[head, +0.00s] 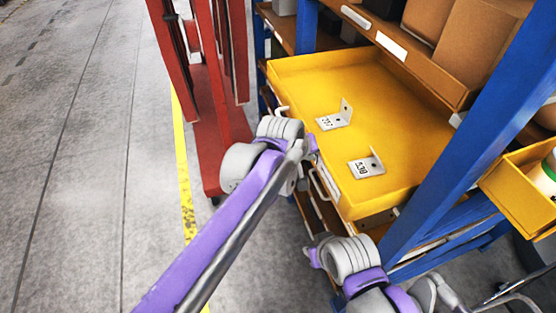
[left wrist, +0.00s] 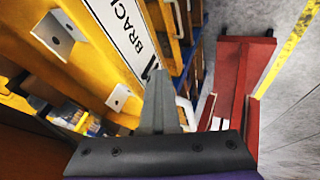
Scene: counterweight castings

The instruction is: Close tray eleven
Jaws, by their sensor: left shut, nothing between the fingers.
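The yellow tray (head: 410,125) is pulled out of the blue-posted rack and holds two metal angle brackets, one farther back (head: 335,118) and one nearer (head: 367,165). Its front has white handles (head: 318,188) and a label; in the left wrist view the label (left wrist: 130,35) reads "BRAC…", the rest cut off or hidden. My left gripper (head: 312,146) is at the tray's front face, shut and empty; its fingers (left wrist: 160,105) show close to the label in the left wrist view. Contact cannot be told. My right gripper (head: 316,254) is low, below the tray's near front corner; its jaws are unclear.
A red cart frame (head: 215,120) stands left of the rack, close to my left gripper. A blue post (head: 460,130) rises right of the tray. A smaller yellow bin (head: 520,190) is at the right. Cardboard boxes (head: 480,45) sit on the shelf above. Grey floor is open at left.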

